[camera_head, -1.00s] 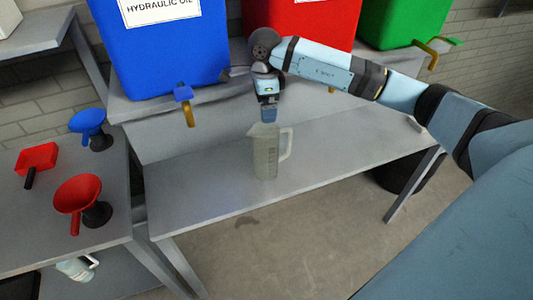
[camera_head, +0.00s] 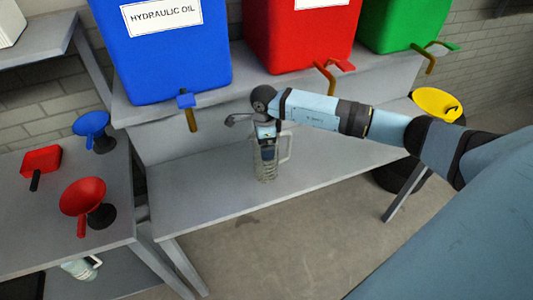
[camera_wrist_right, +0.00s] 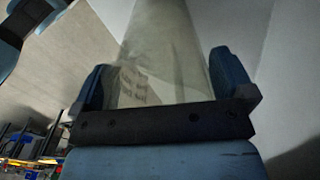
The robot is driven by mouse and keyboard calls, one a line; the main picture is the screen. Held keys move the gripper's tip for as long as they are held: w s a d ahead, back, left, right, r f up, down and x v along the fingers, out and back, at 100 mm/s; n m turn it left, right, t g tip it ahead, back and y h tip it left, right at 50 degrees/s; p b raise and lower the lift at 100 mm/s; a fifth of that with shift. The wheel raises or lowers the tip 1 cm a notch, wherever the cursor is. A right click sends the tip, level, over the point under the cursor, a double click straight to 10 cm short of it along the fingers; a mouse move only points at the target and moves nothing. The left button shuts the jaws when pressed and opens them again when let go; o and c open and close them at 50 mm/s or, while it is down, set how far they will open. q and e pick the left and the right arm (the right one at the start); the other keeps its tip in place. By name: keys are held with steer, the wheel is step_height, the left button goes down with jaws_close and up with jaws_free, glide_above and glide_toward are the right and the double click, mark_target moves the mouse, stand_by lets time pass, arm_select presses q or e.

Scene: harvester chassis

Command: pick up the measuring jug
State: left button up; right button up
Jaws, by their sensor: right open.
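The clear measuring jug (camera_head: 265,172) stands upright on the lower grey bench, its handle to the right in the head view. My right gripper (camera_head: 268,150) points down at the jug's upper part and covers some of it. In the right wrist view the gripper (camera_wrist_right: 165,80) is open, one dark blue finger on each side of the jug (camera_wrist_right: 160,45), whose markings show faintly. I cannot tell whether either finger touches it. The jug still rests on the bench. My left gripper is not in view.
The blue hydraulic oil container (camera_head: 165,55), red container (camera_head: 300,35) and green container (camera_head: 405,22) stand on the shelf behind, with taps jutting out. A side table at left holds a red funnel (camera_head: 82,195) and a blue funnel (camera_head: 91,123). The bench (camera_head: 200,200) left of the jug is clear.

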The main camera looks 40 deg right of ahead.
steer(key=c, duration=0.9)
steer(key=shift+c, duration=0.2)
